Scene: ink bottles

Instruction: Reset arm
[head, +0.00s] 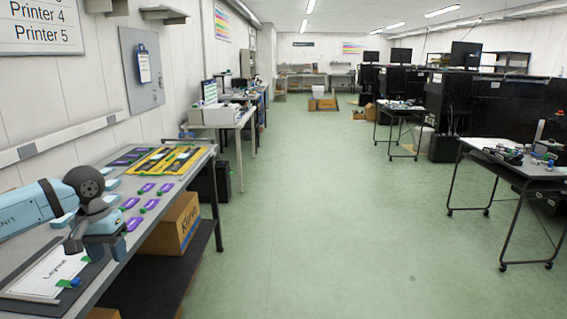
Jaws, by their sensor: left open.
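My left arm comes in from the left over the grey workbench (25,243). Its left gripper (94,246) hangs above the front part of the bench, pointing down, with its jaws open. I see nothing held between them. Several ink bottles with purple labels (149,205) lie in rows on the bench beyond the gripper. A white sheet in a dark frame (40,275) lies on the near end of the bench, with a small blue-green item (70,283) at its edge. My right gripper is not in view.
A yellow-and-black tray (165,160) lies at the bench's far end. A cardboard box (178,222) stands on the shelf below. Open green floor (310,220) lies to the right, with a wheeled table (525,172) at far right.

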